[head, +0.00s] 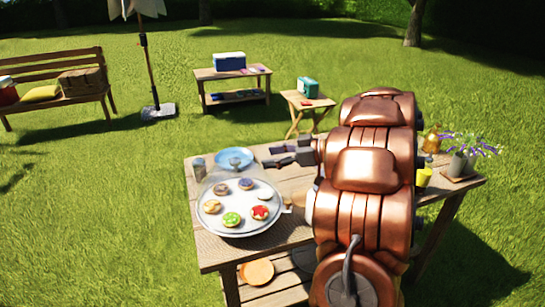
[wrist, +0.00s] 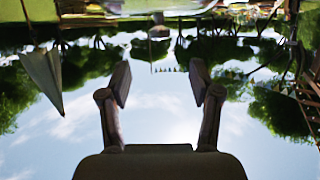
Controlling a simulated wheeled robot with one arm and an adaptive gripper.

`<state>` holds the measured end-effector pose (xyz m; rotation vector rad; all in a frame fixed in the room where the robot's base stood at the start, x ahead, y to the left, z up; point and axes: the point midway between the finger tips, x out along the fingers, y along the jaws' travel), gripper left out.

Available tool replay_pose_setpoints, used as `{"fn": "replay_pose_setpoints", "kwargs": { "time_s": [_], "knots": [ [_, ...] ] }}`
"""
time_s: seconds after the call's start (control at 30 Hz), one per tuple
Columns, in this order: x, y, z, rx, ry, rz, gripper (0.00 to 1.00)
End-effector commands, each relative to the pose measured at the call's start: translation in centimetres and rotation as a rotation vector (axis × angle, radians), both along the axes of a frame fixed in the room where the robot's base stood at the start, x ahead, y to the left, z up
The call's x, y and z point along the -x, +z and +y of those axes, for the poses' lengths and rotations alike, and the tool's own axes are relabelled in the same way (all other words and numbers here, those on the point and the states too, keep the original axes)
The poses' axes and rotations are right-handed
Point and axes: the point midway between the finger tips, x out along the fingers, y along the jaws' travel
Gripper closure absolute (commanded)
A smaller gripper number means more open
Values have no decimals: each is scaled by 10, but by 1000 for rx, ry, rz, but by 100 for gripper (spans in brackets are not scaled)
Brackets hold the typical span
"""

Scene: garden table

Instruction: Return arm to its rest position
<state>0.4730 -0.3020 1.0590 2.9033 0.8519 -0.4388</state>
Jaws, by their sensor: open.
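My copper-coloured arm rises over the right half of the wooden garden table (head: 222,250) and hides part of it. My gripper (head: 268,156) points left above the table's back part, close to the blue plate (head: 234,153) in the picture. It is open, with nothing between its fingers. In the wrist view my gripper (wrist: 160,82) shows two spread fingers against sky and trees, with the picture upside down.
A round tray (head: 238,231) with several decorated doughnuts, seemingly under a clear dome, stands front left of my gripper. A yellow cup (head: 423,178), an amber bottle (head: 431,140) and a lavender pot (head: 457,166) stand right of my arm. Open lawn lies left of the table.

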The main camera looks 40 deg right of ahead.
Motion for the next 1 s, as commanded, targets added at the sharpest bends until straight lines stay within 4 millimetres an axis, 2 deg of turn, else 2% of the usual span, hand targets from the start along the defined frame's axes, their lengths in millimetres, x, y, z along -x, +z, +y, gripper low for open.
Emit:
{"fn": "replay_pose_setpoints", "kwargs": {
  "time_s": [0.33,0.47,0.57,0.73,0.9,1.0],
  "knots": [
    [-2,1,0,5,-4,-2,37],
    [-19,8,-3,56,-46,-23,37],
    [-43,20,-9,134,-125,-51,37],
    [-83,52,-24,285,-307,-101,37],
    [-103,81,-34,391,-494,-112,37],
    [-105,93,-37,437,-603,-96,37]
  ]
}}
